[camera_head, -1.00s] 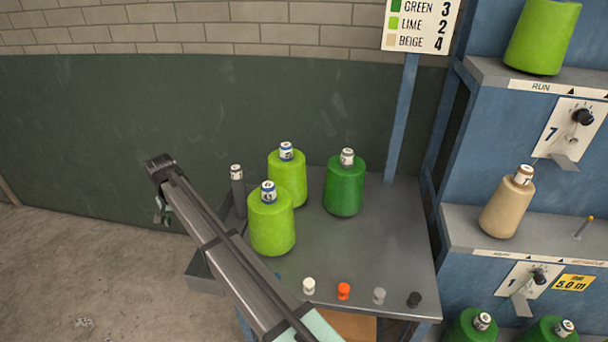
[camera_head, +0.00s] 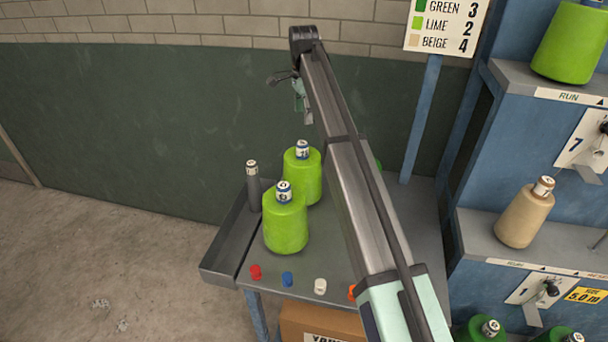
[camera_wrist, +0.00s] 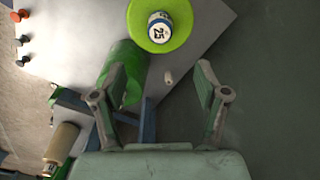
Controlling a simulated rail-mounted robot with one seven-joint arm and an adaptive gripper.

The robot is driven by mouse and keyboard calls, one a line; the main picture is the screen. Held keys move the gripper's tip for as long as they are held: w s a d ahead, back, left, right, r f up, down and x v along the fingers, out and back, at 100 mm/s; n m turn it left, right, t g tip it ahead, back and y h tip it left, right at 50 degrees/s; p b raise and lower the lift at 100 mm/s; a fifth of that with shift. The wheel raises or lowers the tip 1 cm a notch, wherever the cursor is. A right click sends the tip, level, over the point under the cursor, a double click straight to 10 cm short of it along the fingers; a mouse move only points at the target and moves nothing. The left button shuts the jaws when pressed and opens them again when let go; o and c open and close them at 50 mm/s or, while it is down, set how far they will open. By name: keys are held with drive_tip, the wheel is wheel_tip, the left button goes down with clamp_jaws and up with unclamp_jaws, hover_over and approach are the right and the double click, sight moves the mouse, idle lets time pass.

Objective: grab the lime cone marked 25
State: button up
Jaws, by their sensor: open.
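In the wrist view a lime cone (camera_wrist: 181,36) shows at the top edge, with a white and blue top label reading 25. In the head view two lime cones stand upright on the grey table, a nearer one (camera_head: 285,228) and a farther one (camera_head: 312,178); I cannot read their numbers there. My gripper (camera_wrist: 160,78) is open and empty; the 25 cone lies beyond its fingertips, apart from them. In the head view my gripper (camera_head: 298,92) hangs above and behind the farther lime cone, near the wall.
A dark green cone (camera_wrist: 122,62) lies left of centre in the wrist view; my arm hides most of it in the head view. A grey cylinder (camera_head: 253,187) stands left of the lime cones. Small coloured pegs line the table's front. A blue rack (camera_head: 480,220) holds a beige cone (camera_head: 525,215).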

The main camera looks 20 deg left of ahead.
sight(302, 143)
wheel_tip(302, 143, down, 8)
drive_tip(key=shift+r+p, duration=0.15)
drive_tip(key=shift+p, duration=0.75)
drive_tip(key=shift+s+a+f+p, duration=0.15)
drive_tip(key=shift+f+p, duration=1.05)
drive_tip(key=shift+f, duration=1.35)
clamp_jaws()
